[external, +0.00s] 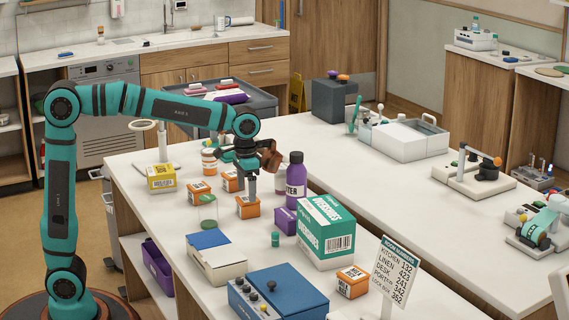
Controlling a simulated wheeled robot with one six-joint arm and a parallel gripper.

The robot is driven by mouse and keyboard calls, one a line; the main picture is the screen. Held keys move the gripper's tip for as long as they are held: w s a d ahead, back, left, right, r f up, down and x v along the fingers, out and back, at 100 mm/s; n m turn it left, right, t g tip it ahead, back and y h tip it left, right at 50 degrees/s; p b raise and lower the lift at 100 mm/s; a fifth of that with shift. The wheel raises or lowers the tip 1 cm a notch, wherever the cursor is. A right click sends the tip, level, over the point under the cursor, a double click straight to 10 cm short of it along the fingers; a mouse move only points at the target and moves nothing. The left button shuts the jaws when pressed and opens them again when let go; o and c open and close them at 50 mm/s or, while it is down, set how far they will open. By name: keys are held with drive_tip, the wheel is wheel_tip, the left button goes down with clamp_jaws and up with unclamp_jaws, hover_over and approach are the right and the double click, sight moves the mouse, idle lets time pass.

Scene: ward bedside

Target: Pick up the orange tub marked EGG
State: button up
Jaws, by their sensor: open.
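Several small orange tubs with white labels stand on the white counter: one at the left (199,191), one behind my gripper (229,182), one below it (248,207) and one at the front right (352,282). The lettering is too small to read, so I cannot tell which is marked EGG. My gripper (251,189) points down and is open, with its fingers just above the tub below it. I cannot tell whether the fingers touch that tub.
A purple bottle (295,180) stands close right of my gripper, with a purple box (285,221) and a green-white carton (325,234) nearer the front. A yellow box (161,178), a clear jar (207,210) and a blue-white box (216,258) stand left and in front.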

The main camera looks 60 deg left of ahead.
sight(248, 207)
wheel_tip(248, 207, down, 4)
drive_tip(key=shift+w+f, duration=0.15)
drive_tip(key=shift+f, duration=0.1)
drive_tip(key=shift+c, duration=0.2)
drive_tip(key=c, duration=1.1)
drive_tip(key=shift+r, duration=0.1)
